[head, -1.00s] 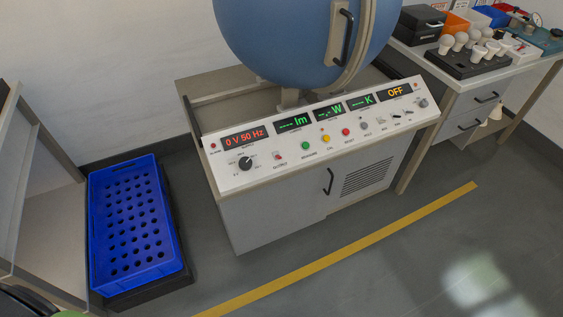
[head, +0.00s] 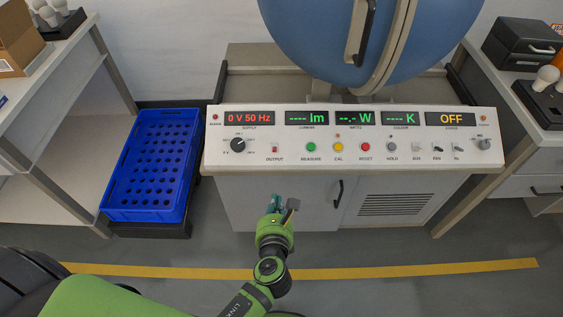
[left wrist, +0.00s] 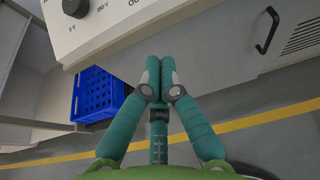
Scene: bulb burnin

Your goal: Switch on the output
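The control panel (head: 300,165) is a white sloped console; its lower edge also shows in the left wrist view (left wrist: 130,25). The small OUTPUT switch (head: 275,149) with a red part sits right of the black voltage knob (head: 238,145). The supply display (head: 248,118) reads 0 V 50 Hz in red. My left gripper (head: 281,203) is below the panel's front edge, in front of the cabinet, apart from the switch. In the left wrist view its teal fingers (left wrist: 160,68) are together and empty. The OUTPUT switch is not seen in that view. My right gripper is out of view.
Several coloured buttons, such as the green MEASURE button (head: 311,146), and toggles line the panel. A cabinet door handle (head: 338,194) juts out below. A large blue sphere (head: 320,40) is behind.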

